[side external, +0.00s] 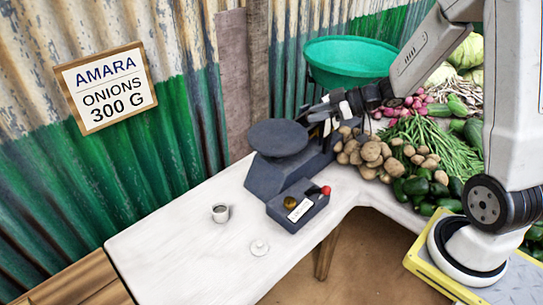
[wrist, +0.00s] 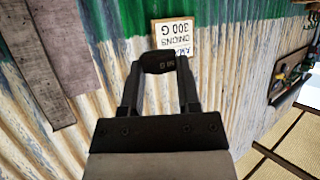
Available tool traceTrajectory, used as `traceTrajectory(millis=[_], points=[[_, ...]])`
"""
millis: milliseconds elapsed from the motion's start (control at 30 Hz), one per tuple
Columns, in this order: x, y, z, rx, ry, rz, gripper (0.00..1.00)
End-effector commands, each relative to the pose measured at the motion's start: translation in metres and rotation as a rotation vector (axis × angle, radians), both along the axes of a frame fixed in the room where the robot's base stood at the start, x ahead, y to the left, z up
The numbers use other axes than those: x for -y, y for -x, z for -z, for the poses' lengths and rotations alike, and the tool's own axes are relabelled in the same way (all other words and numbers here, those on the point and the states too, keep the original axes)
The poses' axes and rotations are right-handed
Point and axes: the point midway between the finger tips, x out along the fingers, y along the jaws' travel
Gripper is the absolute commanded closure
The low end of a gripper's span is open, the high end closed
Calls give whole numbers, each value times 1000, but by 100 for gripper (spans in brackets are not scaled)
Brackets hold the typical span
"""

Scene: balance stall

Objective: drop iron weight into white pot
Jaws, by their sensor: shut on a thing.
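My gripper (side external: 325,112) is raised above the table, beside and a little above the dark round pan of the scale (side external: 278,138). In the wrist view its two fingers (wrist: 159,72) are shut on a dark iron weight (wrist: 158,61) with small pale lettering that I cannot read surely. The white pot (side external: 220,212), small and open-topped, stands upright on the white table, left of and below the gripper in the side view. A small white lid (side external: 259,247) with a knob lies apart from it. The pot is not seen in the wrist view.
A dark box (side external: 298,205) with a red knob and brass-coloured piece sits before the scale. Potatoes (side external: 365,152), other vegetables and a green basin (side external: 350,62) fill the right and back. A sign (side external: 105,88) hangs on the corrugated wall. The table's left part (side external: 165,235) is clear.

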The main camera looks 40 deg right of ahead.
Motion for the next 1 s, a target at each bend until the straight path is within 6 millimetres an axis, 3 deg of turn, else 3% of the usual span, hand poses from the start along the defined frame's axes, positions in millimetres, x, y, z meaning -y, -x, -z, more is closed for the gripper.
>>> traceTrajectory(millis=[533,1000], points=[[0,0,-5,1,0,0,100],[0,0,-49,4,3,0,100]])
